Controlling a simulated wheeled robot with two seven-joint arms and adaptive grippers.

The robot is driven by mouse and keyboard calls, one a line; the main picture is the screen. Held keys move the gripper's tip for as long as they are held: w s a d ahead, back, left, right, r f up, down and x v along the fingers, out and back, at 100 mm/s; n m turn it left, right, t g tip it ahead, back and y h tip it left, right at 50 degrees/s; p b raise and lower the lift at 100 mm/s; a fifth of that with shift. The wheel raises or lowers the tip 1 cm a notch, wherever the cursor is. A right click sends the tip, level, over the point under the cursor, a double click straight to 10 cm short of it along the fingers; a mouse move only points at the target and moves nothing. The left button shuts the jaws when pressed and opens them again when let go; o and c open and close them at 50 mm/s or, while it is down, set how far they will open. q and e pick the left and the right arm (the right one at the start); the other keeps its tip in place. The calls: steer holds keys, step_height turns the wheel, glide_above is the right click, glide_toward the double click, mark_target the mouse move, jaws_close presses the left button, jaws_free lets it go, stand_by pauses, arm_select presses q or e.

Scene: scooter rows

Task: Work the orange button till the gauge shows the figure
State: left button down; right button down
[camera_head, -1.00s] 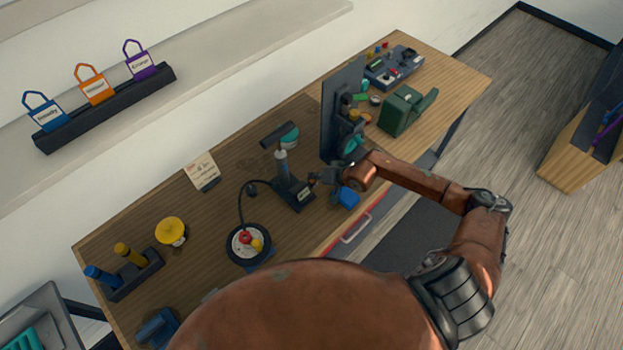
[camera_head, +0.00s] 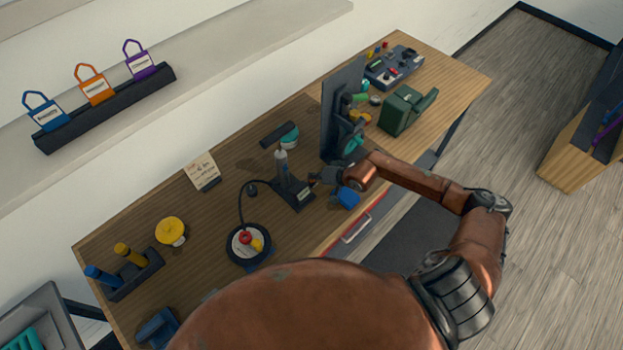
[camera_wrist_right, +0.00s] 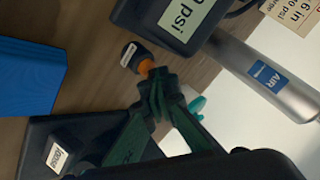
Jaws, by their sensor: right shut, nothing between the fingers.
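The orange button (camera_wrist_right: 146,68) is small and mostly covered by my fingertips in the right wrist view, beside a small dark labelled part. My right gripper (camera_wrist_right: 154,82) is shut and empty, its tips at the button; I cannot tell whether they press it. In the head view my right gripper (camera_head: 318,179) is beside the black pump base (camera_head: 293,194). The gauge (camera_wrist_right: 184,15) is cut off at the top; "0 psi" shows, and any earlier digit is hidden. My left gripper is out of view.
A blue block (camera_wrist_right: 28,78) lies close to the pump. A note card (camera_head: 202,171) with psi writing lies behind it. A round black device (camera_head: 249,244) is joined to the pump by a hose. A dark upright panel (camera_head: 341,110) stands right of the pump.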

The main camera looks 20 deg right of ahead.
steer(key=shift+r, duration=0.85)
steer(key=shift+p, duration=0.3)
steer(key=shift+r+p, duration=0.9)
steer(key=shift+r, duration=1.65)
